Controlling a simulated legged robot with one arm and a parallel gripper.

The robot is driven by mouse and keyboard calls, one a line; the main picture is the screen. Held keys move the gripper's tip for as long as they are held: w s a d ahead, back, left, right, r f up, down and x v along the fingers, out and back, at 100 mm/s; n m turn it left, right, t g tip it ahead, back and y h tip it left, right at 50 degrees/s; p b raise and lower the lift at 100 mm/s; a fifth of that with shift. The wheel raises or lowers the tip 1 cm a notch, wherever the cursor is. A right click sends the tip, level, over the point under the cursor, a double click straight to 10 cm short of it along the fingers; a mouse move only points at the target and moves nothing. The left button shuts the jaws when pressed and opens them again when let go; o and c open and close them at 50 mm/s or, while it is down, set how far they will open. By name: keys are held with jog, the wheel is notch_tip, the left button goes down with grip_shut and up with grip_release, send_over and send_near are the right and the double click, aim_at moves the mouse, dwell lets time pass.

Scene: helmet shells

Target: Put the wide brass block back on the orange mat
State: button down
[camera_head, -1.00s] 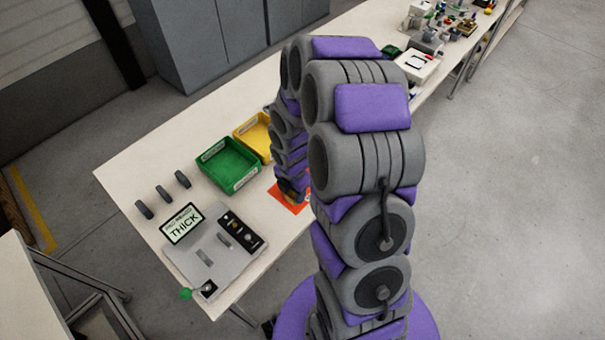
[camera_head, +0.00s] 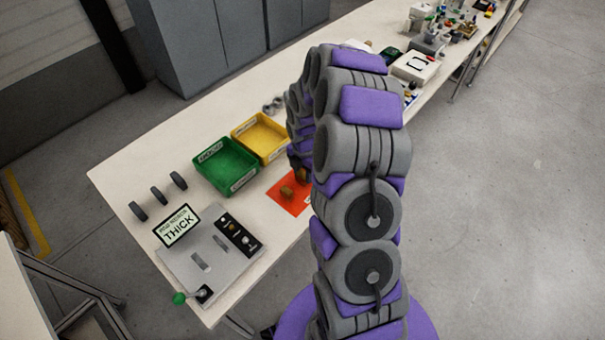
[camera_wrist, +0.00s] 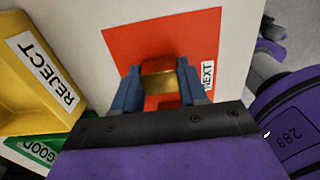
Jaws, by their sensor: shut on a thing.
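The orange mat (camera_head: 292,207) lies on the bench near its front edge. It also shows in the wrist view (camera_wrist: 125,45), with a white NEXT label. My gripper (camera_wrist: 160,82) has its two blue fingers shut on a brass block (camera_wrist: 160,88), which spans the space between them. The mat is behind the block in the wrist view, with a dark reddish patch beyond the fingertips. My arm hides most of the gripper there.
A green bin (camera_head: 226,165) and a yellow REJECT bin (camera_head: 261,138) stand behind the mat. A grey gauge plate with a THICK display (camera_head: 177,226) is at left. Bare bench lies around the mat.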

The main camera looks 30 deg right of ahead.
aim_at(304, 173)
jog(key=shift+d+f, duration=0.1)
jog(key=shift+d, duration=0.7)
jog(key=c, duration=1)
grip_release()
jog(key=shift+d, duration=0.1)
jog(key=o, duration=0.3)
jog(key=shift+a, duration=0.45)
jog(key=shift+o, duration=0.4)
jog(key=shift+a, duration=0.6)
jog(key=shift+d+r, duration=0.3)
jog(key=shift+d, duration=0.2)
notch_tip(304, 173, up, 11)
jog(key=p, duration=0.4)
jog(key=s+a+r+m, duration=0.5)
jog(key=s+a+r, duration=0.1)
jog(key=r, duration=0.2)
jog(key=s+a+r+m, duration=0.3)
jog(key=s+m, duration=0.2)
jog(key=s, duration=0.3)
jog(key=s+a+r+m+g, duration=0.1)
jog(key=s+a+r+m, duration=0.2)
jog(key=s+m, duration=0.3)
jog(key=s+a+r+m, duration=0.3)
jog(key=s+m, duration=0.3)
jog(key=s, duration=0.6)
jog(key=shift+s+g, duration=0.2)
jog(key=shift+g, duration=0.2)
